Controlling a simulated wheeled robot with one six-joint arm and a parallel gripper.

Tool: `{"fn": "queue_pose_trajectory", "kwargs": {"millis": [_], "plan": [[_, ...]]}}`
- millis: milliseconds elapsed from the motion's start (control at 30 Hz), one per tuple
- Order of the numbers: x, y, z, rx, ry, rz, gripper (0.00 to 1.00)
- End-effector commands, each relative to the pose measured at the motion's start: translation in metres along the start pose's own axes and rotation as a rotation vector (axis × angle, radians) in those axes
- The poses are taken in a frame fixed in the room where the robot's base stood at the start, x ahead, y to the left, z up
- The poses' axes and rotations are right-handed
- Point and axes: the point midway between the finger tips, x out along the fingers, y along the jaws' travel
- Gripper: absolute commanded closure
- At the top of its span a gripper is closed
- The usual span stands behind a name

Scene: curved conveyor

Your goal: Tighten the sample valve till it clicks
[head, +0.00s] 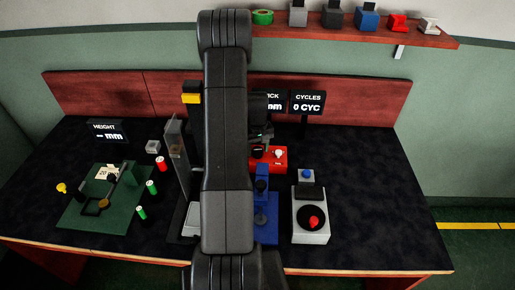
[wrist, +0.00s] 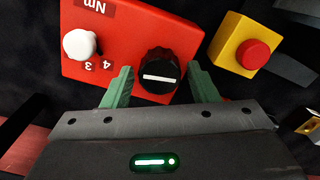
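The red box (head: 279,166) stands on the table right of my arm in the head view. In the wrist view the red box (wrist: 118,22) carries a white knob (wrist: 80,45), an upside-down "Nm" label with the digits 3 and 4, and a black ridged knob (wrist: 160,72) with a white line, which looks like the valve. The white line lies nearly level across the picture. My gripper (wrist: 158,84) is open, its green fingers on either side of the black knob, with gaps showing.
A yellow box with a red button (wrist: 253,54) stands close to the red box. A blue device (head: 267,233) and a pale box with a black dial (head: 309,233) stand in front. A green mat (head: 82,212) lies left. The table's right side is clear.

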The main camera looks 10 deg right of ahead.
Motion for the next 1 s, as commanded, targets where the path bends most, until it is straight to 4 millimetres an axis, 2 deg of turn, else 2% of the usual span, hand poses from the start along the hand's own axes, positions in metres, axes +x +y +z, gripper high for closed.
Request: {"fn": "queue_pose_trajectory", "kwargs": {"millis": [33, 167, 200, 367, 733, 1000], "plan": [[-0.0001, 0.0000, 0.0000, 0.000, 0.000, 0.000, 0.57], [-0.0002, 0.0000, 0.0000, 0.000, 0.000, 0.000, 0.82], [-0.0002, 0.0000, 0.0000, 0.000, 0.000, 0.000, 0.86], [0.0019, 0.0002, -0.0003, 0.026, 0.001, 0.000, 0.86], [0.0020, 0.0011, -0.0003, 0.308, 0.002, 0.000, 0.86], [-0.0006, 0.0011, -0.0001, 0.352, 0.001, 0.000, 0.86]]}}
